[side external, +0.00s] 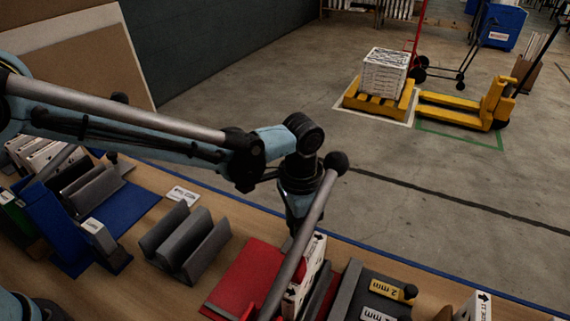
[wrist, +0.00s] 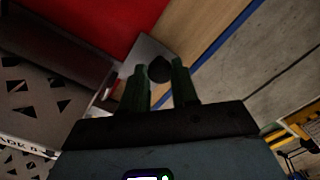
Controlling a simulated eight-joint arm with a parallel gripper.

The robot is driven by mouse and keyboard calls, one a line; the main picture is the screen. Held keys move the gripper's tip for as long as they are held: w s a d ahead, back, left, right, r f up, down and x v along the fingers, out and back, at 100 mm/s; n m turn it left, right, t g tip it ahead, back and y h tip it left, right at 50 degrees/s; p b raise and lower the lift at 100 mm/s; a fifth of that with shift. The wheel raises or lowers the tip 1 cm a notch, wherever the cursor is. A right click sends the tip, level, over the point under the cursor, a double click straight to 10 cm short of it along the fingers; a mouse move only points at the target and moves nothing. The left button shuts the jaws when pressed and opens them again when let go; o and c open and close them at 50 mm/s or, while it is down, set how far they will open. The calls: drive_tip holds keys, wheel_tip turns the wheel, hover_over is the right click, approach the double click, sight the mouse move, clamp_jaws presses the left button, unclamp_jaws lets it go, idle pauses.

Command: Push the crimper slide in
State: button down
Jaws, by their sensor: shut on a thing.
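My gripper (side external: 292,222) points down over the bench beside a red mat (side external: 245,277), partly hidden by a grey rod (side external: 305,235) with a black ball end. In the wrist view, my two dark green fingers (wrist: 160,88) are a small gap apart with a black knob (wrist: 158,69) between them, and they appear closed on it. A white pleated filter with a red edge (side external: 308,272) stands upright just below my gripper. I cannot clearly make out the crimper slide; the rod and my gripper cover that area.
Grey slotted holders (side external: 187,240) stand left of the red mat. A panel with triangular holes (wrist: 32,93) is close at left in the wrist view.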

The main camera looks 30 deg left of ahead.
drive_tip(key=shift+d, duration=0.3)
drive_tip(key=c, duration=0.9)
unclamp_jaws()
drive_tip(key=shift+o, duration=0.2)
drive_tip(key=shift+a, duration=0.15)
drive_tip(key=a, duration=1)
wheel_tip(320, 180, up, 12)
drive_tip(key=a+r, duration=0.1)
drive_tip(key=s+a+n+t, duration=0.3)
drive_tip(key=s+a+n, duration=0.1)
drive_tip(key=a, duration=0.3)
drive_tip(key=s+a+n+t, duration=0.3)
drive_tip(key=s+a+n, duration=0.1)
drive_tip(key=a, duration=0.4)
drive_tip(key=shift+s+a+f+t, duration=0.3)
drive_tip(key=shift+s+f, duration=0.15)
drive_tip(key=shift+s, duration=0.35)
